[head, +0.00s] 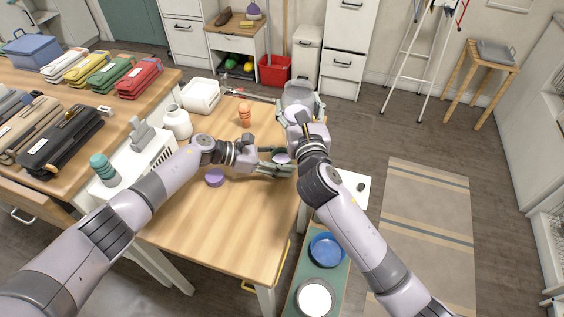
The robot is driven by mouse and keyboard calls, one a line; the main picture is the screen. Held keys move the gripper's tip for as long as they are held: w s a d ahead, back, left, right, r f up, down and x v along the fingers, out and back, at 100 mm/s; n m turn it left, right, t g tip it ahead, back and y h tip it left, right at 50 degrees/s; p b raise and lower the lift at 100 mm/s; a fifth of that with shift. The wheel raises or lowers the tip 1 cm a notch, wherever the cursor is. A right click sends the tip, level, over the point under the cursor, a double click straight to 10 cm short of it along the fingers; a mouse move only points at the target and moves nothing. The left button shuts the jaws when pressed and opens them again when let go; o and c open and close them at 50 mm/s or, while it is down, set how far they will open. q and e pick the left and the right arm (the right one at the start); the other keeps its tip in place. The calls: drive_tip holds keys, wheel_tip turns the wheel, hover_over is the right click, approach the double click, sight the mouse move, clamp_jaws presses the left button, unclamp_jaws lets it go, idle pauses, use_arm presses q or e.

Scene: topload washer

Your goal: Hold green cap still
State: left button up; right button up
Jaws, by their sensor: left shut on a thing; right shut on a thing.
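My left gripper (283,160) is at the right part of the wooden table, with its fingers around a small round pale purple piece (282,158). A dark green edge shows by its fingers; I cannot tell whether it is the green cap or part of the gripper. My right gripper (300,105) is just beyond it, shut on a light grey container (298,92) at the table's far right corner. The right arm hides part of both. A stacked teal-green piece (103,168) stands apart on a white surface at the left.
On the wooden table (230,215) are a purple round piece (214,178), an orange ribbed piece (245,116), a white jar (177,122) and a white box (201,95). The table's front is clear. A low bench with a blue bowl (327,250) stands at the right.

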drive_tip(key=shift+r, duration=0.65)
drive_tip(key=shift+f, duration=2)
drive_tip(key=n, duration=0.1)
drive_tip(key=d+n, duration=0.1)
drive_tip(key=shift+w+r+n, duration=0.15)
drive_tip(key=shift+r+n, duration=0.15)
drive_tip(key=shift+d, duration=0.1)
